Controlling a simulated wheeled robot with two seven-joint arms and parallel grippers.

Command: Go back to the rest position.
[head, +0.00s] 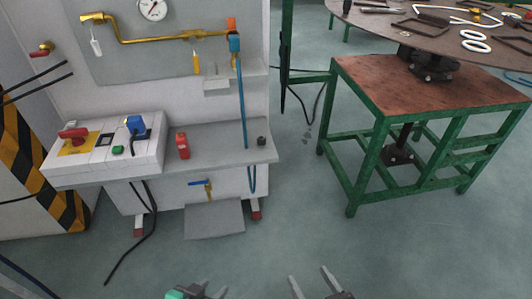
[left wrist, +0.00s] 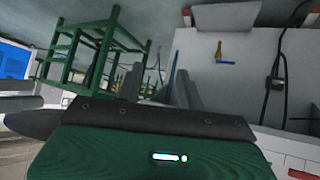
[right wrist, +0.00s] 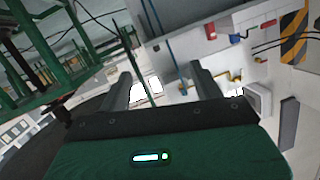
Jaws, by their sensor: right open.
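My left gripper (head: 212,290) is at the bottom edge of the head view, mostly cut off. In the left wrist view its two fingers (left wrist: 158,86) stand apart with nothing between them. My right gripper (head: 312,281) is at the bottom edge, a little right of centre. Its two fingers are spread and empty, and they also show in the right wrist view (right wrist: 163,86). Both grippers are low, over bare floor in the head view, and touch nothing visible.
A white gas panel (head: 205,140) with a grey shelf, a red block (head: 183,146) and a switch box (head: 105,148) stands at the left. The floor (head: 300,215) between is clear.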

